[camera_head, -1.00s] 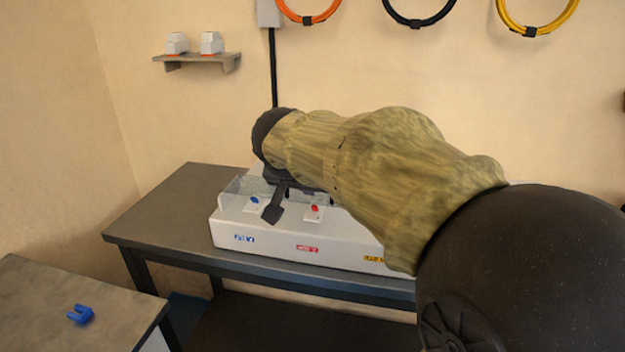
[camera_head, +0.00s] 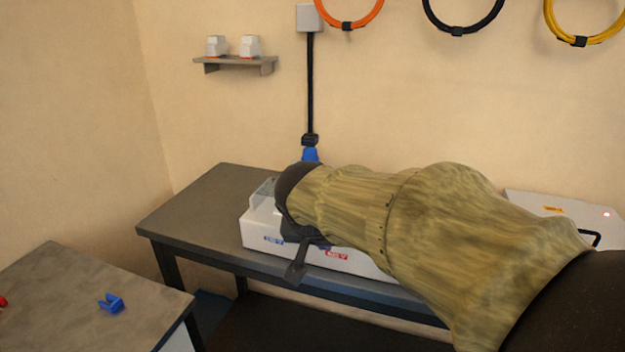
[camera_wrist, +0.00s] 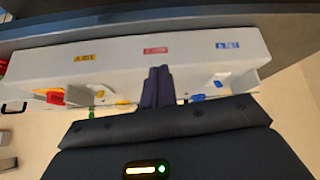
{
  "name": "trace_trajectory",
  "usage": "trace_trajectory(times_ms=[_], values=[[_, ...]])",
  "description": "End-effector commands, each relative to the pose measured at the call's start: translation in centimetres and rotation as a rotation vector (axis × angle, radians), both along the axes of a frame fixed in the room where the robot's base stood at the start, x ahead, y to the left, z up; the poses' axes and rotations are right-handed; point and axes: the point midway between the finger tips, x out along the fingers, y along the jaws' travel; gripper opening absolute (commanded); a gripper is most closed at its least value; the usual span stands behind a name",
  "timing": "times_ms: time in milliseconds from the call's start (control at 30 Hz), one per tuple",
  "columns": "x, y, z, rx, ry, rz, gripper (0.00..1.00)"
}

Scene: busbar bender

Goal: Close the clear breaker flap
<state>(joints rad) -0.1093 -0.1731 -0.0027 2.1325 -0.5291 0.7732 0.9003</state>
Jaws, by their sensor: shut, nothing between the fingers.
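The white breaker box (camera_head: 258,232) stands on the long dark table, with blue and red labels showing on its front. A clear panel (camera_head: 264,190), which looks like the flap, stands up at the box's left end; my arm hides the rest, so its full angle cannot be told. My gripper (camera_head: 294,274) points down in front of the box's front face, near the table edge. In the wrist view my gripper's dark fingers (camera_wrist: 158,88) are together and empty, overlapping the box (camera_wrist: 195,52) near its red label. Blue, red and yellow parts show beyond them.
The long table (camera_head: 190,205) is bare left of the box. A blue clip (camera_head: 111,303) lies on the nearer left table (camera_head: 60,290). A blue plug (camera_head: 310,154) hangs on the black cable behind.

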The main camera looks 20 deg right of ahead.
Motion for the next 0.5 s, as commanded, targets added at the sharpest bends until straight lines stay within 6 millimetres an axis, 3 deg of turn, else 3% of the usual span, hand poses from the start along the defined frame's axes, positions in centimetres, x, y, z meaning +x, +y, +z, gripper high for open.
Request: trace_trajectory(times_ms=[100, 300, 400, 500], values=[[-1.5, 1.0, -6.0, 0.038, 0.135, 0.138, 0.0], [-5.2, 2.5, -14.5, 0.112, 0.286, 0.357, 0.0], [-6.8, 3.0, -17.0, 0.132, 0.321, 0.428, 0.0], [-7.8, 3.2, -18.3, 0.14, 0.336, 0.469, 0.0]])
